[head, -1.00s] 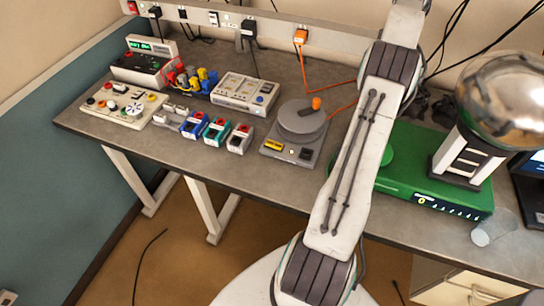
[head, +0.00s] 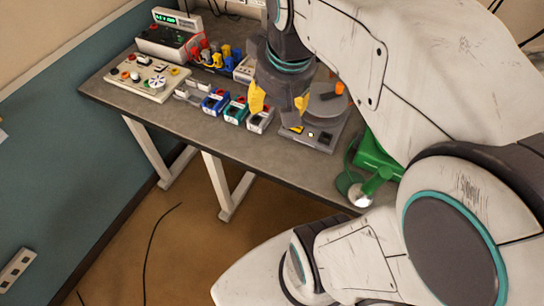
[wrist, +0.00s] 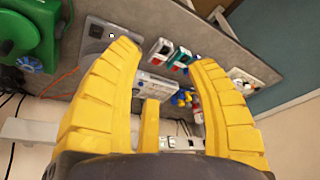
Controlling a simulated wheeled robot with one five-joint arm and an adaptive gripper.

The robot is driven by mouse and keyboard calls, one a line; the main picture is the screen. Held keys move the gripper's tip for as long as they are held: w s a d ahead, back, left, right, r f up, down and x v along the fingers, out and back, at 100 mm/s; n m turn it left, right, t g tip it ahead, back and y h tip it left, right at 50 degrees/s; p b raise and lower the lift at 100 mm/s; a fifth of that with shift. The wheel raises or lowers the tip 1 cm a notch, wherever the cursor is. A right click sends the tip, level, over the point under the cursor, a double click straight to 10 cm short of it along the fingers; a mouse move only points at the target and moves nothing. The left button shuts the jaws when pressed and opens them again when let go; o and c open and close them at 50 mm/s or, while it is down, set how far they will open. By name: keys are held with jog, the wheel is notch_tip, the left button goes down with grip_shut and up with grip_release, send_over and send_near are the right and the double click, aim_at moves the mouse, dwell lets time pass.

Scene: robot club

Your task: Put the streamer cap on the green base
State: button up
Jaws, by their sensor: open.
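A green body (head: 370,155) shows at the right of the workbench in the head view, mostly hidden by my arm. A green rod-like part with a small shiny ball lies at its front. Green parts with a blue knob also show in the wrist view (wrist: 25,35), at the upper left. I cannot tell from these parts which is the green base, and I cannot make out a streamer cap. My gripper (head: 279,110) has its yellow fingers spread, pointing down above the bench beside the grey turntable device. In the wrist view my gripper (wrist: 165,58) holds nothing between its fingers.
The grey turntable device (head: 318,138) has an orange knob. Left of it stand several small meters, including a blue one (head: 215,101), and a control panel (head: 147,80). The workbench (head: 190,130) has a clear front strip. My arm covers the right side.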

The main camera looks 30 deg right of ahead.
jog(key=s+a+f+n+t, duration=0.1)
jog(key=s+a+f+n, duration=0.1)
jog(key=s+a+f, duration=0.3)
jog(key=s, duration=0.2)
jog(key=shift+s+a+y, duration=0.3)
jog(key=shift+s+y, duration=0.1)
dwell(1.0)
